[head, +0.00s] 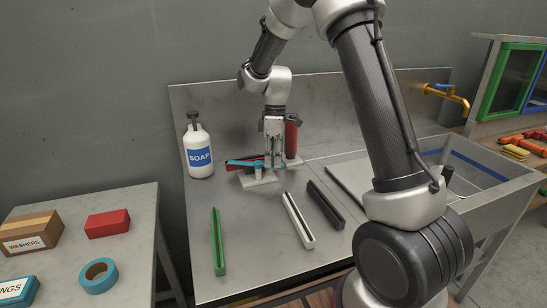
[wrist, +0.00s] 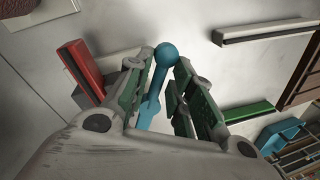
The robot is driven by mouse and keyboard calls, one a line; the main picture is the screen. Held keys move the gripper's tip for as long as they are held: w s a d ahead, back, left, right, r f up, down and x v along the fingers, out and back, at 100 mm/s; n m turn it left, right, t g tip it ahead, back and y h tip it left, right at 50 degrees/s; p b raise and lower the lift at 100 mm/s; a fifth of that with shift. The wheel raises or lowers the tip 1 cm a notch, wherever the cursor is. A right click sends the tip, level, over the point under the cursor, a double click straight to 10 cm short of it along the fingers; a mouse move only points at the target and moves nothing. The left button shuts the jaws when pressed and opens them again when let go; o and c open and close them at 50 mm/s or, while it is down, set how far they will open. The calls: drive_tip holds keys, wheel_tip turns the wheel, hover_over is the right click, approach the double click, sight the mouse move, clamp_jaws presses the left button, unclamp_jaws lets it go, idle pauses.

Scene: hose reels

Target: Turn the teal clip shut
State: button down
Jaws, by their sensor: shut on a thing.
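The teal clip (head: 244,163) is on a pale stand (head: 258,180) on the metal counter, near the back wall. Its lever points left in the head view. In the wrist view the teal lever (wrist: 150,110) with its round knob (wrist: 166,53) lies between my fingers. My gripper (head: 273,162) points down over the right part of the clip and is shut on it; it also shows in the wrist view (wrist: 163,82). My fingers hide part of the clip in the head view. A red and dark piece (wrist: 82,67) is beside the left finger.
A soap bottle (head: 199,150) stands left of the clip and a red cylinder (head: 291,135) right behind my gripper. Green (head: 218,242), white (head: 298,221) and black (head: 325,205) grooved bars lie in front. A sink (head: 460,175) is at right.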

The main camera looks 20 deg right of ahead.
drive_tip(key=m, duration=0.1)
drive_tip(key=s+m, duration=0.1)
drive_tip(key=shift+s+a+m, duration=0.1)
drive_tip(key=shift+a+m, duration=0.2)
drive_tip(key=shift+m, duration=0.1)
drive_tip(key=m, duration=0.1)
drive_tip(key=s+a+m+t+y, duration=0.1)
drive_tip(key=m, duration=0.1)
drive_tip(key=shift+a+m, duration=0.1)
drive_tip(key=shift+m, duration=0.2)
drive_tip(key=m, duration=0.1)
drive_tip(key=a+m, duration=0.1)
drive_tip(key=m, duration=0.1)
drive_tip(key=shift+s+a+t, duration=0.15)
drive_tip(key=shift+s+t, duration=0.15)
drive_tip(key=shift+s, duration=0.1)
drive_tip(key=shift+s+a+m, duration=0.1)
drive_tip(key=shift+a+m, duration=0.2)
drive_tip(key=shift+m, duration=0.45)
drive_tip(key=shift+a+m, duration=0.25)
drive_tip(key=shift+m, duration=0.5)
drive_tip(key=c, duration=1.5)
unclamp_jaws()
drive_tip(key=shift+a, duration=0.1)
